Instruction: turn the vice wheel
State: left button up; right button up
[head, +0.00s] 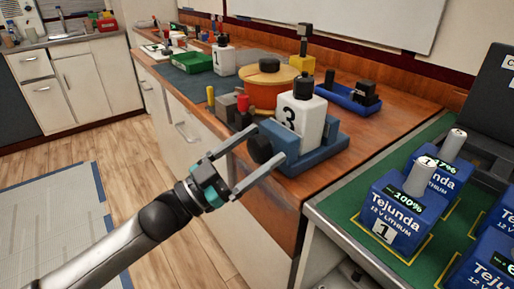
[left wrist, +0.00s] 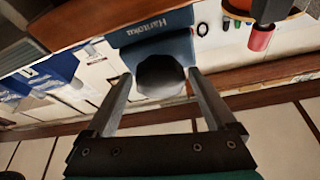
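A blue vice (head: 325,144) sits at the front edge of the wooden bench, with a white block marked 3 (head: 300,121) standing in or on it. Its dark wheel (head: 259,149) faces out over the edge. My left gripper (head: 269,143) is open, with one finger on each side of the wheel. In the left wrist view the round wheel (left wrist: 160,76) shows between the spread fingertips (left wrist: 160,74), with the blue vice body (left wrist: 155,35) behind it. Small gaps seem to lie between fingers and wheel; contact is hard to tell. My right gripper is not in view.
A yellow-brown round container (head: 268,84) and grey blocks with a red piece (head: 236,104) stand near the vice. A blue tray (head: 345,98) lies behind. At right, blue batteries (head: 395,215) stand on a green mat (head: 345,208). The floor (head: 125,165) at left is clear.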

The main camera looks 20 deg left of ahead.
pick_arm(q)
jog(key=c, duration=1.2)
jog(key=shift+m, duration=0.5)
jog(key=shift+m+g+h+p, duration=0.5)
jog(key=shift+m+g, duration=0.1)
jog(key=shift+m, duration=0.1)
jog(key=m+g+p, duration=0.1)
jog(key=m+g, duration=0.1)
jog(key=m, duration=0.2)
jog(key=shift+h, duration=0.4)
jog(key=shift+f+m+g+p, duration=0.1)
jog(key=shift+m+g+p, duration=0.75)
jog(key=shift+m, duration=1.35)
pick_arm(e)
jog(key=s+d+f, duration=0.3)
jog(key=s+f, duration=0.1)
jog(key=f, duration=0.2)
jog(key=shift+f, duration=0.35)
pick_arm(q)
jog(key=o, duration=1.4)
jog(key=shift+c, duration=0.2)
jog(key=shift+s, duration=0.1)
